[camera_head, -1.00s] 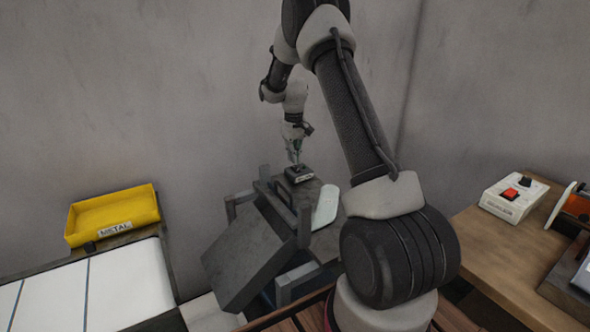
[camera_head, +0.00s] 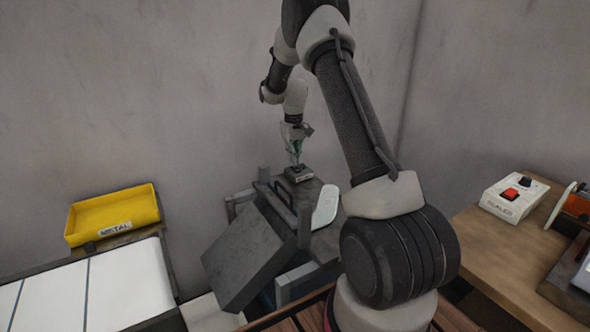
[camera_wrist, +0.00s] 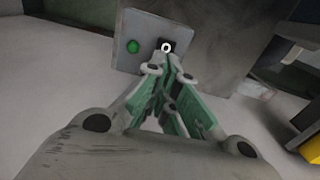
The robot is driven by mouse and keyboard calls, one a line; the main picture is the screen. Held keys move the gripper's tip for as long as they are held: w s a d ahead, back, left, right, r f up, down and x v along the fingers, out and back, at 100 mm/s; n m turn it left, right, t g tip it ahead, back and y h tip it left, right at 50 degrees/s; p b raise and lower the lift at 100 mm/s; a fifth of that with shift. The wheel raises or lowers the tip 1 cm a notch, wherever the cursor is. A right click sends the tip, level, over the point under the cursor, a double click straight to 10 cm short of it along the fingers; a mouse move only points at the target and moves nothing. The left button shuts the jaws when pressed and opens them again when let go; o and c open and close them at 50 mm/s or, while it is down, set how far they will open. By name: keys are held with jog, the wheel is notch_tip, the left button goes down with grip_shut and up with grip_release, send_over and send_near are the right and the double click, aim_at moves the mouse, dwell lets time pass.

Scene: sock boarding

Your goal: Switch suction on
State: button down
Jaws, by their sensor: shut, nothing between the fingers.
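My gripper (camera_head: 297,163) points down at a small dark switch box (camera_head: 299,173) at the back of the grey machine (camera_head: 245,258). In the wrist view my gripper (camera_wrist: 167,62) has its green fingers closed together with nothing between them. The box face (camera_wrist: 128,30) there carries a green lamp (camera_wrist: 133,46) and a black switch (camera_wrist: 167,46) with a white ring mark. The fingertips are right at the switch's lower edge; whether they touch it I cannot tell. The green lamp looks lit.
A pale sock-shaped board (camera_head: 325,206) lies on the machine's right side. A yellow METAL bin (camera_head: 113,213) and a white padded surface (camera_head: 125,285) are at the left. A white control box with a red button (camera_head: 511,195) sits on the wooden table (camera_head: 490,250) at the right.

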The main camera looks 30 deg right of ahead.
jog(key=shift+f, duration=1)
dwell(0.3)
jog(key=shift+r, duration=3.5)
